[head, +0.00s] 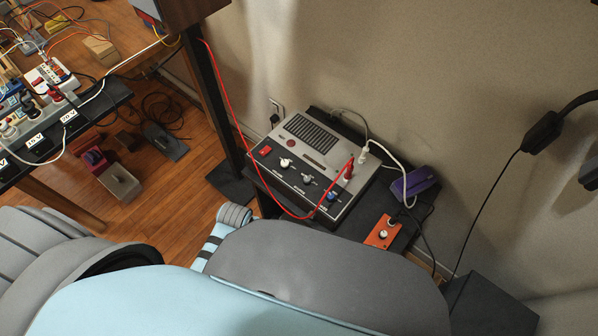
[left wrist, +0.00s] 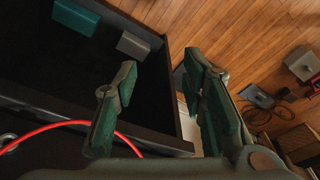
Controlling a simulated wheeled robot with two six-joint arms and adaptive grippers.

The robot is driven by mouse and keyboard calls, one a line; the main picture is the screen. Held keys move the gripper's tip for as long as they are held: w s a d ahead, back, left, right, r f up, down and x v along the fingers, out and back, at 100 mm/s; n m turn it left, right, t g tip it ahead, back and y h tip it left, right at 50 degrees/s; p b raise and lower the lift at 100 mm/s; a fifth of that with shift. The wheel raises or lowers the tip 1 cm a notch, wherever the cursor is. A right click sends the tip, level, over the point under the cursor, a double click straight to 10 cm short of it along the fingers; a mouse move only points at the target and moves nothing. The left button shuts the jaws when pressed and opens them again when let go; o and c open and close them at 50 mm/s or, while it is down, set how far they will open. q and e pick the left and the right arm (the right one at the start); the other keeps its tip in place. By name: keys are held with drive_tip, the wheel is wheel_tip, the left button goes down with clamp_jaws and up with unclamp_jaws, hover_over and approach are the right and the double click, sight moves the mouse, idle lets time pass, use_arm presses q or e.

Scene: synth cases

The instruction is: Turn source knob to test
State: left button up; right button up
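A grey instrument box (head: 335,138) with a dark front panel stands on a low dark stand by the wall in the head view. The labels are too small to read, so I cannot tell which is the source knob. In the left wrist view my left gripper (left wrist: 160,74) has its two fingers apart with nothing between them. It is near a dark edge, and no knob shows between the fingers. My right gripper is not in view.
A red cable (head: 233,120) loops down to the instrument; it also shows in the left wrist view (left wrist: 42,128). A white cable (head: 392,156) plugs in at its right. An orange box (head: 382,232) and purple object (head: 418,182) lie right. A cluttered bench (head: 110,97) stands left.

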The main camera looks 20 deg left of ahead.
sight(307, 179)
use_arm(q)
drive_tip(key=w+d+r+n+g, duration=0.1)
drive_tip(key=w+d+r+n, duration=0.4)
drive_tip(key=w+r, duration=0.55)
drive_tip(key=w+d+r+n+g, duration=0.1)
drive_tip(key=w+d+r+n, duration=0.2)
drive_tip(key=w+d+r, duration=0.7)
drive_tip(key=shift+h, duration=0.3)
drive_tip(key=s+a+f+b, duration=0.1)
drive_tip(key=f, duration=0.2)
drive_tip(key=s+a+f+b, duration=0.1)
drive_tip(key=f+b, duration=0.1)
drive_tip(key=f, duration=0.2)
drive_tip(key=s+a+f+b, duration=0.1)
drive_tip(key=f, duration=0.2)
drive_tip(key=shift+a+f+b, duration=0.2)
drive_tip(key=shift+f+b, duration=0.1)
drive_tip(key=shift+f, duration=0.1)
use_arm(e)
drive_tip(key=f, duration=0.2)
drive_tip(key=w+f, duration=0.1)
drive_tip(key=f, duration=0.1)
use_arm(q)
drive_tip(key=shift+c, duration=0.5)
clamp_jaws()
